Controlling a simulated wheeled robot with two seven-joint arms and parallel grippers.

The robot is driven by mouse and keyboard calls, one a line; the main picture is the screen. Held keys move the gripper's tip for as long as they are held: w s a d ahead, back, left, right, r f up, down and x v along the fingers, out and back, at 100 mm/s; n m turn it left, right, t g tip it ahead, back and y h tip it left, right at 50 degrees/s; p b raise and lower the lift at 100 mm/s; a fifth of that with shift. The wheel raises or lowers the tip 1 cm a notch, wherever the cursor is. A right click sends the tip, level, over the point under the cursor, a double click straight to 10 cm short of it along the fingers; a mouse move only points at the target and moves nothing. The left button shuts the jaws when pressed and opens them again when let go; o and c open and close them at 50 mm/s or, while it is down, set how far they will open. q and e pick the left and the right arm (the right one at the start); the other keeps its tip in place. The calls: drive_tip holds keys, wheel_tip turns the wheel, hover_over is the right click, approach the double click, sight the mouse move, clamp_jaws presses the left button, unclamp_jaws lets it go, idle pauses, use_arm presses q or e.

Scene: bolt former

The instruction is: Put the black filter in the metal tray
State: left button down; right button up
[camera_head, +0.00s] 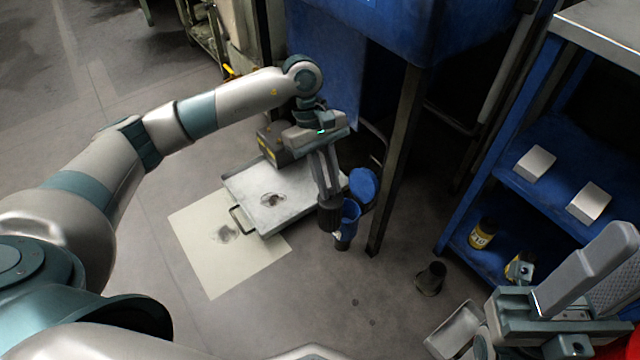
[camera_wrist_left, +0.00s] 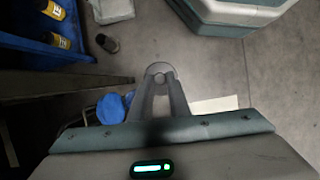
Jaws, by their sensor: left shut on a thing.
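The black filter (camera_head: 329,217) is a dark cylinder held upright at the tips of my left gripper (camera_head: 327,198). The left gripper is shut on it, just off the right front side of the metal tray. The left wrist view shows the filter's round end (camera_wrist_left: 159,69) between the fingertips. The metal tray (camera_head: 245,188) is a shallow grey pan with a handle on its near left side and a dark stain inside. My right gripper (camera_head: 612,272) is at the lower right, with its fingers apart and nothing seen between them.
A blue container (camera_head: 350,214) and a round blue piece (camera_head: 362,187) stand close behind the filter. A dark metal post (camera_head: 391,165) rises just to the right. A beige sheet (camera_head: 214,265) lies partly under the tray. A blue shelf (camera_head: 545,190) holds boxes and yellow-labelled cans.

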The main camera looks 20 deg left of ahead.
use_arm(q)
drive_tip(key=r+m, duration=0.1)
drive_tip(key=r+m+y, duration=0.1)
drive_tip(key=m, duration=0.1)
drive_tip(key=d+r+m+g, duration=0.1)
drive_tip(key=shift+w+r+m, duration=0.35)
drive_tip(key=shift+r+m, duration=0.05)
wheel_tip(320, 180, up, 7)
drive_tip(key=a+m+g+y, duration=0.1)
drive_tip(key=a+m+y, duration=0.1)
drive_tip(key=m, duration=0.4)
drive_tip(key=shift+w+a+m+y, duration=0.15)
drive_tip(key=shift+w+m+y, duration=0.15)
drive_tip(key=shift+w+y, duration=0.1)
